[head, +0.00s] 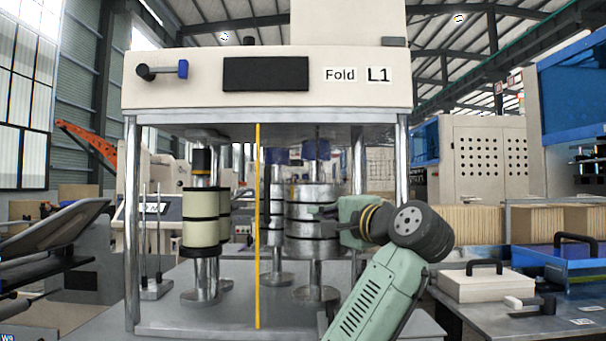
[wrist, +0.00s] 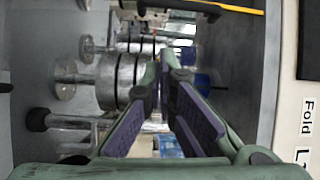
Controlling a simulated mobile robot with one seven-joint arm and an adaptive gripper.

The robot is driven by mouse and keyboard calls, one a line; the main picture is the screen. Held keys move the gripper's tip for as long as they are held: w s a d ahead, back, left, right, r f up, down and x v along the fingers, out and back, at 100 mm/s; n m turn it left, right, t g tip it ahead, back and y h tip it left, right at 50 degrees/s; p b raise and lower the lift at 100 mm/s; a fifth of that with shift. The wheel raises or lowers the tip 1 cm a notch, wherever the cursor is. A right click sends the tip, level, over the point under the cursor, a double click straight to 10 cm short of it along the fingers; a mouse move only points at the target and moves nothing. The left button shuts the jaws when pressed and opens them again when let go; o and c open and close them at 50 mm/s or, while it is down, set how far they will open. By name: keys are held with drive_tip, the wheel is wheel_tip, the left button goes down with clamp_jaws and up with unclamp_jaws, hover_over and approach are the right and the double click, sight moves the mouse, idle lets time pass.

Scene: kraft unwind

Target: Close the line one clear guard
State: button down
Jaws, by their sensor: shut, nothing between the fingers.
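The line one machine has a cream top beam (head: 200,95) labelled "Fold L1". A thin yellow upright strip (head: 257,225) stands in the middle of its front opening and looks like the clear guard's edge. The clear panel itself is hard to make out, so I cannot tell which part of the opening it covers. In the wrist view the yellow strip (wrist: 235,7) crosses the top edge, with a black handle-like bar beside it. My gripper (head: 318,212) is shut and empty, right of the strip and apart from it, in front of the metal rollers.
Banded metal rollers (head: 312,225) and cream rollers (head: 201,222) stand inside the machine. Chrome posts (head: 131,225) bound the opening. At right, a bench holds a white box with a black handle (head: 485,285) and a blue tray (head: 570,265).

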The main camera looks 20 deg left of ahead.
drive_tip(key=d+r+g, duration=0.1)
drive_tip(key=p, duration=0.4)
approach(284, 206)
drive_tip(key=a+p, duration=0.1)
drive_tip(key=a, duration=0.1)
drive_tip(key=w+a, duration=0.1)
drive_tip(key=a, duration=0.1)
drive_tip(key=shift+w+a+r+p, duration=0.15)
drive_tip(key=shift+w+a+p, duration=0.1)
drive_tip(key=shift+p, duration=0.1)
drive_tip(key=shift+a, duration=0.5)
drive_tip(key=shift+s, duration=0.1)
